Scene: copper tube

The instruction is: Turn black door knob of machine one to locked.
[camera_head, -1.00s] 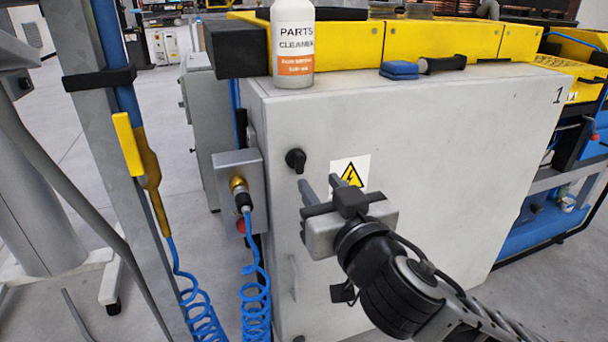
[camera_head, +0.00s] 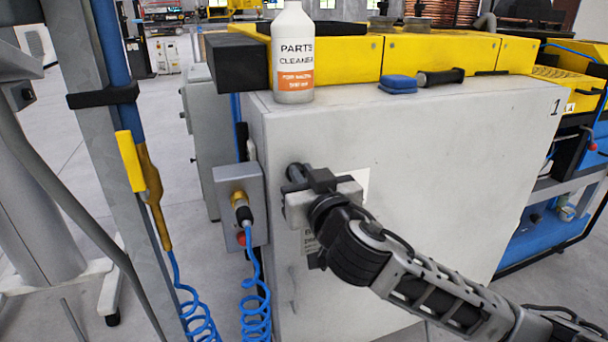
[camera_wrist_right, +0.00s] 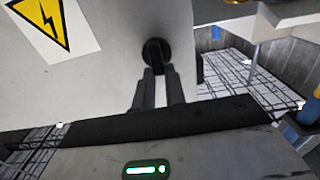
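The black door knob (camera_wrist_right: 155,54) is a round dark base with a raised grip, set in the pale door of machine one (camera_head: 420,150). In the right wrist view the grip appears about upright. My right gripper (camera_wrist_right: 159,73) has its two grey fingers at the knob, one on each side, with a narrow gap between them; it appears shut on the grip. In the head view the right gripper (camera_head: 296,174) covers most of the knob. Any lock marking cannot be made out. My left gripper is out of view.
A yellow warning sign (camera_wrist_right: 42,18) is on the door beside the knob. A grey box (camera_head: 238,190) with a hose fitting and blue coiled hose (camera_head: 254,290) is to the left.

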